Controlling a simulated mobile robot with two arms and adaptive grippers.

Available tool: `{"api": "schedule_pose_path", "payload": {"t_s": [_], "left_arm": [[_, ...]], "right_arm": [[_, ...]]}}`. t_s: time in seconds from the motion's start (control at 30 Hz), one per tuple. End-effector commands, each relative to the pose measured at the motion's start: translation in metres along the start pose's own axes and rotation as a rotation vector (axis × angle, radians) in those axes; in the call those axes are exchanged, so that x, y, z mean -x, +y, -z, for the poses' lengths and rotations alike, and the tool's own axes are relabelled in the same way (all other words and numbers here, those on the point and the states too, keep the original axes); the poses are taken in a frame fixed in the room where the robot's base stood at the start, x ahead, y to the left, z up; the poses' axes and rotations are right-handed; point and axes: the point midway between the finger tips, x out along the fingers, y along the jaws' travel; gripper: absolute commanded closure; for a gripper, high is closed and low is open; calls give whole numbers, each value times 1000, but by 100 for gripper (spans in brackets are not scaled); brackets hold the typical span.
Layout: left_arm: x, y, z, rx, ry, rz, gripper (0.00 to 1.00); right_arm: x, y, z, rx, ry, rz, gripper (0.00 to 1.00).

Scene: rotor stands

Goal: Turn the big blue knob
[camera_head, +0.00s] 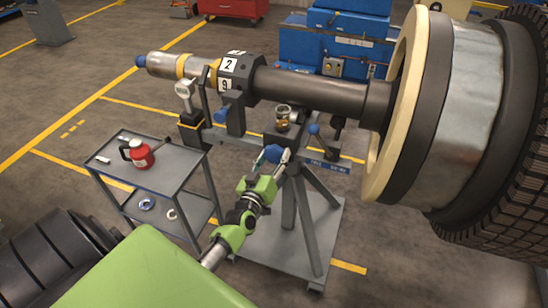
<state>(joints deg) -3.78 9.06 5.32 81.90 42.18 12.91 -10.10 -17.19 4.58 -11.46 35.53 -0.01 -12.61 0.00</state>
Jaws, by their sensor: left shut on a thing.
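The big blue knob (272,153) is on the front of the grey rotor stand, below the long dark shaft. My left gripper (274,158) reaches up to it from below, with a finger on each side of the knob. It is shut on the knob, and the fingers hide part of its sides. My right gripper is not in view.
A grey cart (178,170) with a red can (138,153) stands at the left. The large wheel (470,90) fills the right. Bare floor lies at the lower right.

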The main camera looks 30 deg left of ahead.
Motion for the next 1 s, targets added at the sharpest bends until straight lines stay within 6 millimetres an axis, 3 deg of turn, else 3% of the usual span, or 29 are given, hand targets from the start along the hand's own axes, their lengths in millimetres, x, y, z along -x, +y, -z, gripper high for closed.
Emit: {"api": "schedule_pose_path", "payload": {"t_s": [0.4, 0.93, 0.97, 1.0], "left_arm": [[0, 0, -1, 185, -1, 0, 73], [0, 0, 0, 208, -1, 0, 73], [0, 0, -1, 208, -1, 0, 46], [0, 0, -1, 208, -1, 0, 36]], "right_arm": [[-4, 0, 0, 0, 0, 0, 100], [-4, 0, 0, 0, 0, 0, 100], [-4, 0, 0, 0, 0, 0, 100], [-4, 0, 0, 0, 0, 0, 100]]}}
